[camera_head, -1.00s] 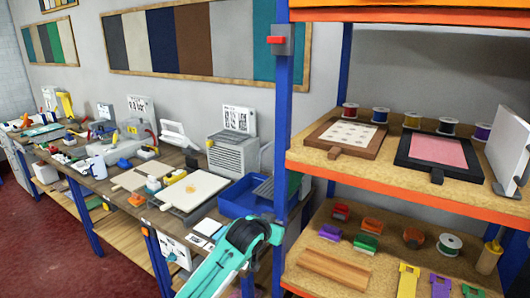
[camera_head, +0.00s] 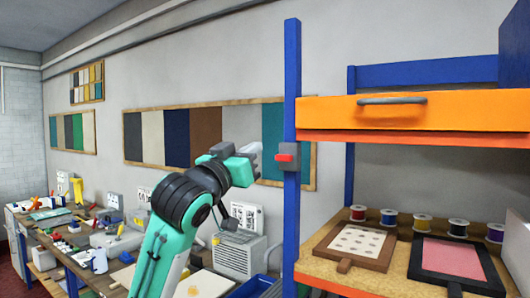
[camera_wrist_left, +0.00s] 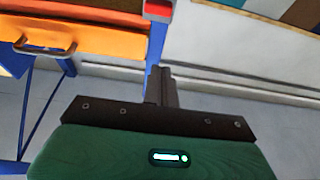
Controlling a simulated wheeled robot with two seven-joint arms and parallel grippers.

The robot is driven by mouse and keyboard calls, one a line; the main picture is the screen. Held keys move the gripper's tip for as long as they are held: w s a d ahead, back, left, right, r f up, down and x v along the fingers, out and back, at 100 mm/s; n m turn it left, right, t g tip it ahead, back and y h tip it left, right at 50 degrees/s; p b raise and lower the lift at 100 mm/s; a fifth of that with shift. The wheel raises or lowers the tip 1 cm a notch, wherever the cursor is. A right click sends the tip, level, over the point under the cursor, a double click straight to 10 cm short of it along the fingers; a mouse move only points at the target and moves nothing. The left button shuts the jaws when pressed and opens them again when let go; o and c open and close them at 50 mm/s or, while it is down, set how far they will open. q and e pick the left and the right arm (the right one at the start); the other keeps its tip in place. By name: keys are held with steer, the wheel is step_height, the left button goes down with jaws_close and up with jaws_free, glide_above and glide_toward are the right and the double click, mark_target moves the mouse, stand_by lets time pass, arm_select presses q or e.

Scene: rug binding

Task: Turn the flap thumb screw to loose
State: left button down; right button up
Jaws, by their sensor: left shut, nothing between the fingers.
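A red knob (camera_head: 287,156) on a grey block sits on the blue post of the shelf rack, beside the orange flap front (camera_head: 420,108) with its grey handle. I cannot tell for sure that this knob is the flap thumb screw, or how far it is turned. It also shows at the top edge of the left wrist view (camera_wrist_left: 158,9). My left gripper (camera_head: 256,150) is raised just left of the knob in the head view, apart from it as far as I can see. Its fingers (camera_wrist_left: 163,78) are shut and empty. My right gripper is not in view.
The rack's shelf (camera_head: 320,268) holds framed pads and several thread spools. A long workbench (camera_head: 115,275) crowded with tools and boxes runs along the wall at left. Sample boards (camera_head: 190,138) hang behind my left arm. The air above the bench is open.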

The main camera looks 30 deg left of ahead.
arm_select(q)
step_height(320, 180, up, 3)
steer(key=p, duration=0.6)
glide_above(285, 158)
steer(key=s+a, duration=0.2)
steer(key=f, duration=0.1)
steer(key=f+p, duration=0.1)
steer(key=f, duration=0.2)
steer(key=shift+w+a, duration=0.1)
steer(key=shift+w, duration=0.15)
steer(key=shift+a, duration=0.15)
